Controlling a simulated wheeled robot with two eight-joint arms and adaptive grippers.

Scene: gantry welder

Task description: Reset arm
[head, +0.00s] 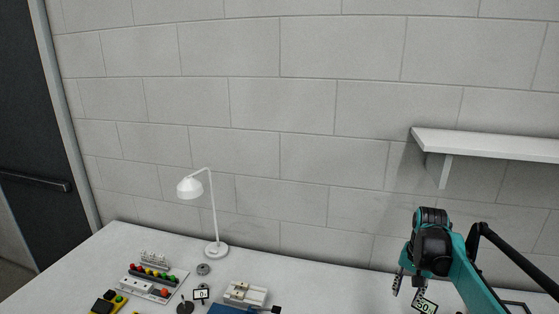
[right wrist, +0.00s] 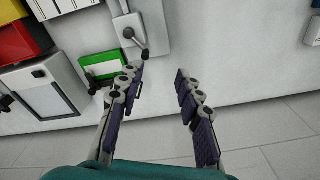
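My right gripper (head: 407,292) hangs over the right part of the white table in the head view, below the wall shelf. It also shows in the right wrist view (right wrist: 157,76), where its two dark-padded fingers stand apart with nothing between them. My left gripper is in neither view.
A white lamp (head: 216,250) stands at the back of the table (head: 320,280). A button panel (head: 152,283) lies at left. A shelf (head: 490,145) juts from the wall. The wrist view shows a lever (right wrist: 130,36) and a green-and-white box (right wrist: 101,66) near the fingers.

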